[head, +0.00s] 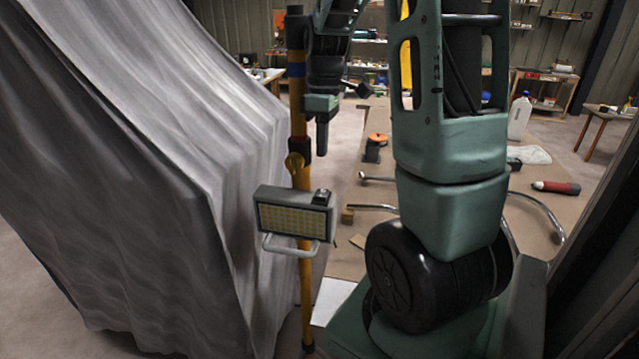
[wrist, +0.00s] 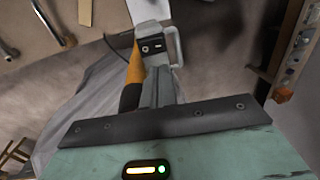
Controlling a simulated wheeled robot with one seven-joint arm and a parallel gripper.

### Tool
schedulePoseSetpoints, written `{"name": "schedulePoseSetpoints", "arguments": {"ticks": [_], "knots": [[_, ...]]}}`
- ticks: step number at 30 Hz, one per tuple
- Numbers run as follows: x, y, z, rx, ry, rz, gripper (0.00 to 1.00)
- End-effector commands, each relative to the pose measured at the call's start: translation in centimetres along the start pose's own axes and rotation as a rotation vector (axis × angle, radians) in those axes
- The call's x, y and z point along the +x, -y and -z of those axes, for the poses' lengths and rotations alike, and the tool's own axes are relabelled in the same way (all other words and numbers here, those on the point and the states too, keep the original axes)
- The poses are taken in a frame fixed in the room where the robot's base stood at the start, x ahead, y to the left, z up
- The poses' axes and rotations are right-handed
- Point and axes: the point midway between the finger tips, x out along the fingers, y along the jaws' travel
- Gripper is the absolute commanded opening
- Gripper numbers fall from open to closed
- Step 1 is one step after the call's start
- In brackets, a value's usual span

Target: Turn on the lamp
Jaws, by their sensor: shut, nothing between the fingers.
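The lamp (head: 292,218) is a grey box with a pale yellow gridded panel and a light handle below, mounted on a yellow pole (head: 305,265). Its panel casts no visible glow on its surroundings. A small dark part sits on its top right edge. In the wrist view the lamp's top (wrist: 158,45) shows a small dark switch plate (wrist: 152,46) with light marks. My gripper (head: 322,146) is shut and empty, pointing down above the lamp, apart from it in the head view. In the wrist view the closed fingers (wrist: 160,80) reach towards the lamp; the exact gap cannot be told.
A large grey draped sheet (head: 130,170) fills the left, close beside the pole. A brown floor mat behind carries bent metal tubes (head: 540,205), a red-tipped tool (head: 555,187) and an orange reel (head: 376,145). A white jug (head: 519,117) and shelves stand farther back.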

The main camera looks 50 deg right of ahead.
Motion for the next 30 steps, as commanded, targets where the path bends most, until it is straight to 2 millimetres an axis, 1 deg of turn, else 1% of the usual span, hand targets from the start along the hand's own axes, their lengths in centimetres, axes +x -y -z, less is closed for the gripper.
{"name": "schedulePoseSetpoints", "arguments": {"ticks": [5, 12, 15, 18, 21, 30], "knots": [[2.5, 0.2, -0.1, 0.001, 0.004, 0.007, 0.0], [6.8, 0.2, -0.1, 0.001, 0.004, 0.006, 0.0], [8.1, 0.1, -0.1, 0.001, 0.004, 0.004, 0.0], [8.9, 0.1, -0.1, 0.0, 0.003, 0.003, 0.0], [9.3, 0.1, -0.1, 0.0, 0.002, 0.002, 0.0], [9.4, 0.1, -0.1, 0.0, 0.002, 0.001, 0.0]]}}
